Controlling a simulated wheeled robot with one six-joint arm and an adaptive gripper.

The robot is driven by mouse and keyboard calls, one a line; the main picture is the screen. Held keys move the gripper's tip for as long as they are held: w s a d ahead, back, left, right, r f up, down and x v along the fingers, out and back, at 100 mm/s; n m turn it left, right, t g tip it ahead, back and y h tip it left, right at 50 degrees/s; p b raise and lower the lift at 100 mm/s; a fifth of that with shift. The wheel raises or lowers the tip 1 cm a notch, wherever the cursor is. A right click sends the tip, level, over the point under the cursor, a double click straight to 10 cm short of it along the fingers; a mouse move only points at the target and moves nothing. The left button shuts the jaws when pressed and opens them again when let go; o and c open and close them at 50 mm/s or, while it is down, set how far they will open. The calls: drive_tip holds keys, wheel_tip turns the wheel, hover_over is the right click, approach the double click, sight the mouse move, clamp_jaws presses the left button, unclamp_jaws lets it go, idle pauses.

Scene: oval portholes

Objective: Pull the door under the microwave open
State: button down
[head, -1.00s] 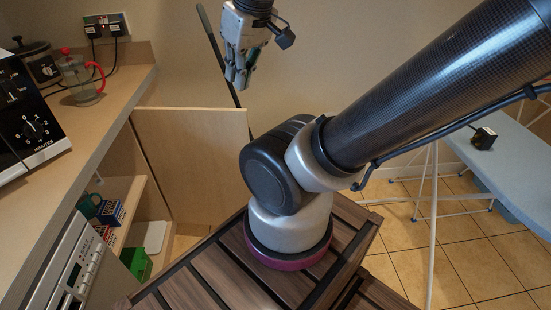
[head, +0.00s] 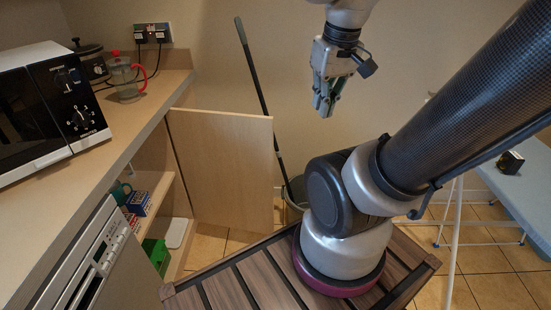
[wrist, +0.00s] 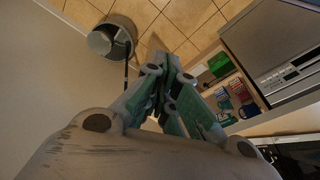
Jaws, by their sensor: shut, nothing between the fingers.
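The light wooden door (head: 225,170) under the counter stands wide open in the head view, swung out from the cupboard toward the right. The microwave (head: 50,105) sits on the counter to the left. My gripper (head: 324,112) is shut and empty, pointing down, above and to the right of the door's free edge and apart from it. In the wrist view my gripper's fingers (wrist: 160,75) are together, with the open cupboard to their right. The door is mostly hidden behind the fingers there.
The open cupboard holds boxes and a green box (head: 156,254) on its shelves. A dishwasher (head: 95,262) stands left of it. A bucket (head: 297,190) with a mop handle stands behind the door. A blue ironing board (head: 515,190) is at right. Tiled floor shows between.

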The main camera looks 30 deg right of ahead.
drive_tip(key=d+f+m+g+y, duration=0.2)
drive_tip(key=f+m+y, duration=0.4)
drive_tip(key=f, duration=0.5)
drive_tip(key=d+f+m+g+y, duration=0.2)
drive_tip(key=f+m+y, duration=0.2)
drive_tip(key=f+m, duration=0.5)
drive_tip(key=w+a+f+m+t+y, duration=0.1)
drive_tip(key=w+f+m+t+y, duration=0.2)
drive_tip(key=f+m, duration=0.4)
drive_tip(key=w+a+f+m+t+y, duration=0.1)
drive_tip(key=w+f+m+t, duration=0.2)
drive_tip(key=f+m+t, duration=0.3)
drive_tip(key=w+d+f+m+t+h, duration=0.2)
drive_tip(key=w+d+m+t, duration=0.15)
drive_tip(key=w+m, duration=0.4)
drive_tip(key=w+d+f+m+t+h, duration=0.25)
drive_tip(key=w+m+t, duration=0.2)
drive_tip(key=m, duration=0.55)
drive_tip(key=w+a, duration=0.2)
drive_tip(key=w, duration=0.9)
drive_tip(key=shift+w+a+r+y, duration=0.2)
drive_tip(key=shift+r+y, duration=0.1)
drive_tip(key=shift+y, duration=0.05)
